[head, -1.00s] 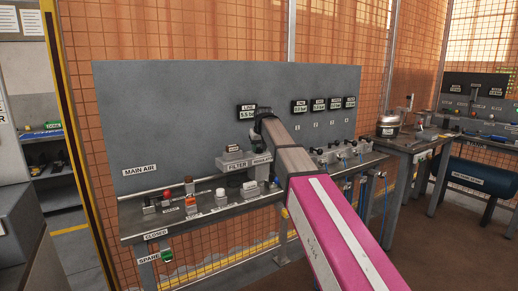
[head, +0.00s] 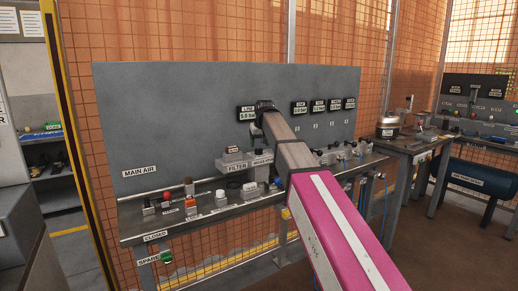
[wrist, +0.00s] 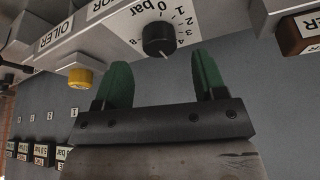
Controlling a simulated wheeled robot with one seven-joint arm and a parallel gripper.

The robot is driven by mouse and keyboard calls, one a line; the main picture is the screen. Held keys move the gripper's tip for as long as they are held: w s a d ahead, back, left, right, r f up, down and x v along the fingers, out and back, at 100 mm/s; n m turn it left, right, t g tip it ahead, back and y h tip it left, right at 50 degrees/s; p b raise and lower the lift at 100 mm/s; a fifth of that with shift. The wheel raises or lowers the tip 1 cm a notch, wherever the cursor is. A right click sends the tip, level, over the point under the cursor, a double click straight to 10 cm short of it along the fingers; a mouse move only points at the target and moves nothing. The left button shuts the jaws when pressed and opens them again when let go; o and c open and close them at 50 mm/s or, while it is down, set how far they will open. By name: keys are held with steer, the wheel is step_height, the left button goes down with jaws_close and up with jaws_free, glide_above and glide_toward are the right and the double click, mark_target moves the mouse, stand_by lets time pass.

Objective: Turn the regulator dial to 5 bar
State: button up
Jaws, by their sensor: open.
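The regulator dial (wrist: 158,39) is a black round knob on a pale plate in the wrist view, with a scale marked around it. A light pointer mark on the knob faces down and slightly right in that view. My gripper (wrist: 160,60) has two green fingers, open, with their tips just short of the dial and to either side of it. The fingers do not touch the knob. In the head view my arm hides the dial. The LINE display (head: 247,113) on the grey panel reads 5.0 bar.
A yellow knob (wrist: 80,78) and a brown block (wrist: 301,34) flank the dial in the wrist view. The FILTER unit (head: 237,163) sits left of my arm. Several knobs and buttons line the bench (head: 140,224). More displays (head: 318,106) hang right of the LINE one.

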steer(key=v, duration=0.7)
